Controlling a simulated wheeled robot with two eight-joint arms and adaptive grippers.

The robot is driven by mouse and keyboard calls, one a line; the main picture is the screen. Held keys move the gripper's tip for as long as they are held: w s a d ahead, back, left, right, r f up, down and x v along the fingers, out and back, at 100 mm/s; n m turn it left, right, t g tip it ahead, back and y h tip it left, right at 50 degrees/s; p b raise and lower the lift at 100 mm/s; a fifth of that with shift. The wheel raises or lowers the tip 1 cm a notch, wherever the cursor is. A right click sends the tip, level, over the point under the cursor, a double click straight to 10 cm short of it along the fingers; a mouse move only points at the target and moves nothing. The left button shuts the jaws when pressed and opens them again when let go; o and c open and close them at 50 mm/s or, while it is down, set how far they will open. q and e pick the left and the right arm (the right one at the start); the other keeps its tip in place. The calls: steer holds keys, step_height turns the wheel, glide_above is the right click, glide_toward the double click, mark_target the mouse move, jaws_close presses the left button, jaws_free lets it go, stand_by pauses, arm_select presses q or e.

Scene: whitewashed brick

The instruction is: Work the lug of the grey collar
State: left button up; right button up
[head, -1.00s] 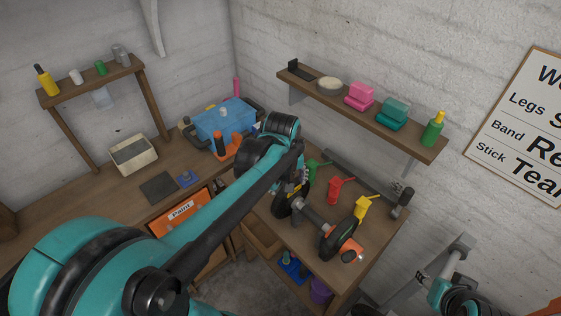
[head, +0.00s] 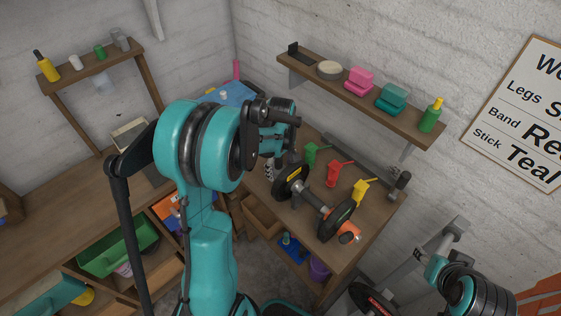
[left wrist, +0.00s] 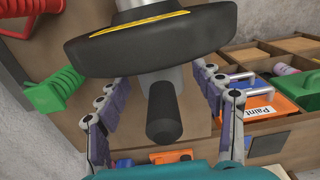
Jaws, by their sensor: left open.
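A dumbbell with black plates and a grey bar lies on the workbench (head: 372,250); its near plate (head: 336,221) and far plate (head: 291,182) show in the head view. In the left wrist view a black plate (left wrist: 150,42) with a yellow band fills the top, and a dark bar end (left wrist: 161,112) points towards me. My left gripper (left wrist: 165,118) is open, its fingers on either side of this bar end, apparently apart from it. In the head view it (head: 270,168) is partly hidden by my wrist. I cannot pick out a grey collar or its lug for certain. My right gripper (head: 430,262) is small at lower right.
Green (head: 312,153), red (head: 333,173) and yellow (head: 361,191) handled pieces stand behind the dumbbell, with a dark grey piece (head: 400,182) beyond. An orange piece (head: 347,231) is at its near end. A wall shelf (head: 365,103) hangs above. An orange paint box (left wrist: 262,97) is right of my fingers.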

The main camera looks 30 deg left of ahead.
arm_select(q)
steer(key=shift+f, duration=0.4)
steer(key=c, duration=1.4)
steer(key=shift+s+d+f+t+b, duration=0.15)
steer(key=shift+s+t+b, duration=0.15)
steer(key=shift+t, duration=0.5)
steer(key=shift+s+t+h+b, duration=0.15)
steer(key=shift+t+h+b, duration=0.55)
steer(key=shift+t, duration=0.5)
steer(key=shift+s+f+t+h+b, duration=0.15)
steer(key=shift+t+h+b, duration=0.15)
steer(key=shift+t+b, duration=0.65)
steer(key=shift+t+h+b, duration=0.4)
steer(key=shift+t+b, duration=0.95)
steer(key=shift+b, duration=0.1)
